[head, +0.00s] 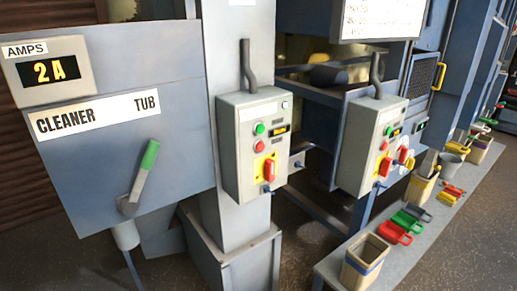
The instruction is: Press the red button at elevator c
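A light grey control box (236,165) is fixed to a grey column in the middle of the view. On its front are a green button (260,129), a red button (260,146) just below it, and a red switch handle on a yellow plate (269,169). A second similar box (361,140) is farther right, with its own green button (389,131) and red button (384,146). I cannot read any elevator letter on either box. Neither of my grippers is in view.
A grey cabinet (95,185) labelled "CLEANER TUB" with a green-tipped lever (147,160) stands at the near left. A low grey bench (331,267) on the right holds buckets (366,262) and coloured scoops (394,233). Dark floor shows in front.

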